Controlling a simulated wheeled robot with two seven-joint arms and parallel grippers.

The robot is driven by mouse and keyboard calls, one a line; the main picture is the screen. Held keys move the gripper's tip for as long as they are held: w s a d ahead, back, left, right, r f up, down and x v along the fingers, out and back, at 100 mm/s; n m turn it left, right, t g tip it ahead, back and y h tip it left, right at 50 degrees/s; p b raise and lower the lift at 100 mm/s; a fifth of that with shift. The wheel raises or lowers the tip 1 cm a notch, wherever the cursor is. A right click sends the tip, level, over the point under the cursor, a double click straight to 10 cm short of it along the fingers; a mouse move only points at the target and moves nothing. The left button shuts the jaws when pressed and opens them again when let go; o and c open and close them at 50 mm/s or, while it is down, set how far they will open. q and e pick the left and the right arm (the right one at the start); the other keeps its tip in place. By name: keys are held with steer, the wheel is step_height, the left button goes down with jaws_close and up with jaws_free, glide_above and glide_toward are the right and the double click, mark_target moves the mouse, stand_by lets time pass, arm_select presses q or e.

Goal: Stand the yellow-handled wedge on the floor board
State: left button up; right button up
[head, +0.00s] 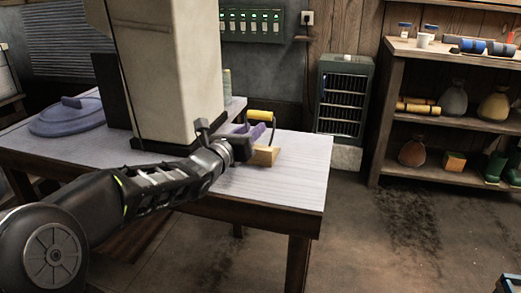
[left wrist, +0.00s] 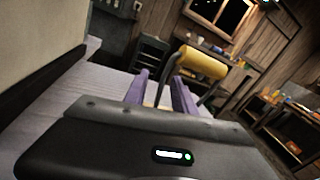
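The yellow-handled wedge stands on the table beside the tall pale block. Its yellow handle (head: 259,115) is raised on dark brackets above a light wooden body (head: 265,156). My left gripper (head: 254,133), with purple fingers, reaches it from the left, low over the tabletop. In the left wrist view the fingers (left wrist: 160,92) are apart, and the yellow handle (left wrist: 203,62) shows just beyond and above them, to the right. Whether the fingers touch the wedge is hidden. I cannot make out a separate floor board. My right gripper is not in view.
The tall pale block (head: 165,75) rises from the table (head: 300,170) close behind my left arm. A blue-grey round lid (head: 65,118) lies at the table's left. A heater (head: 342,95) and a loaded shelf (head: 445,115) stand at the back. Floor right of the table is clear.

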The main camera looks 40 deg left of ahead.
arm_select(q)
steer(key=shift+w+a, duration=0.15)
steer(key=shift+w, duration=0.65)
jaws_close()
stand_by(1.2)
